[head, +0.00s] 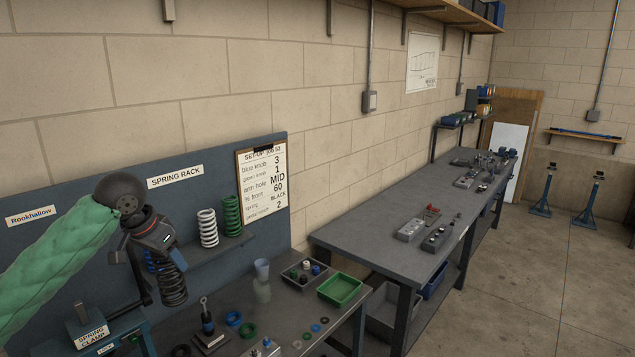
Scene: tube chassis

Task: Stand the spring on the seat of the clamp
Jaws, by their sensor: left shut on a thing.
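My left gripper (168,256) is shut on a black coil spring (174,290), which hangs roughly upright below the fingers. The gripper is in front of the spring rack (215,245), where a white spring (207,228) and a green spring (231,215) stand. A blue spring (149,262) is partly hidden behind my gripper. The spring clamp (92,338), with its name label, is at the bottom left, lower and left of the held spring. Its lower part is cut off by the frame, and I cannot make out its seat clearly. My right gripper is not in view.
A clipboard (262,190) on the blue back panel lists "spring BLACK". The near bench holds a small stand (209,330), coloured rings (234,319), clear cups (262,270) and a green tray (340,290). A second long bench (370,230) stands to the right.

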